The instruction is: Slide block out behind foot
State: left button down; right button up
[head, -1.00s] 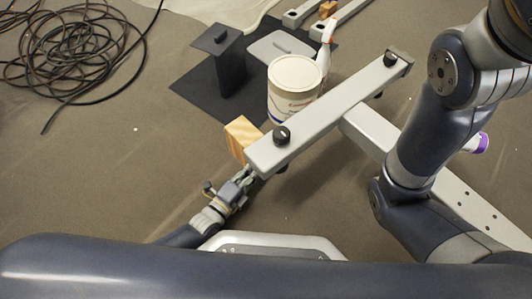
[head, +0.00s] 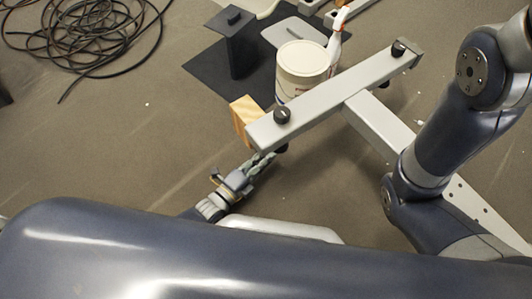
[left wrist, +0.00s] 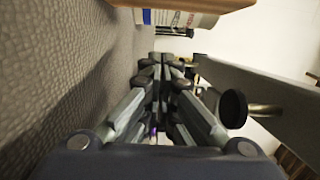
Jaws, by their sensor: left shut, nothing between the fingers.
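The wooden block (head: 244,119) stands on the floor against the far left side of the grey foot bar (head: 335,92), near its left end. The bar hides part of the block. My left gripper (head: 270,157) is low at the near side of that bar end, shut and empty, with its tips partly by the bar's underside. In the left wrist view the shut fingers (left wrist: 168,62) point ahead. The block's edge (left wrist: 200,4) shows at the top, apart from the fingers, and the bar (left wrist: 262,88) runs along the right. My right gripper is out of view.
A white bucket (head: 303,67) and a spray bottle (head: 335,45) stand behind the bar. A black stand (head: 238,45) is on a dark mat (head: 208,72). Coiled cable (head: 85,30) lies at the upper left. Floor left of the block is clear.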

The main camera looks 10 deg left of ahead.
pick_arm(q)
jog(key=p+v, duration=0.3)
jog(key=v, duration=0.5)
jog(key=shift+w+a+p, duration=0.1)
jog(key=shift+a+p, duration=0.15)
jog(key=shift+p, duration=0.1)
jog(key=shift+s+a, duration=0.35)
jog(key=shift+s, duration=0.2)
jog(key=shift+f, duration=0.1)
